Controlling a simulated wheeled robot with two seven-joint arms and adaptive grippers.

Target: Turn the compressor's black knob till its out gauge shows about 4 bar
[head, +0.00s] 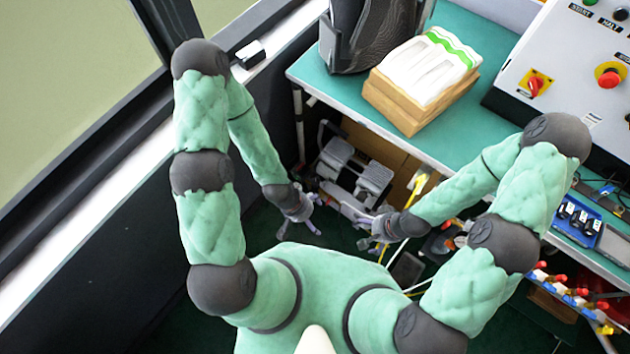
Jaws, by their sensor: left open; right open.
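The compressor (372,178), a grey machine with two blocky cylinders on top, stands on the floor under the green-topped bench. Its black knob and its out gauge cannot be made out at this size, so no reading shows. My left gripper (314,214) is open and empty, at the near left side of the compressor. My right gripper (362,231) is open and empty, just in front of the compressor. The fingers of the two grippers point toward each other, with a gap between them. Whether either touches the compressor cannot be told.
The bench (480,125) overhangs behind the compressor, bearing a wooden box (405,108) with white packets and a control cabinet (560,70). Yellow and white hoses (418,185) run beside my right gripper. A dark wall and window ledge (105,235) bound the left.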

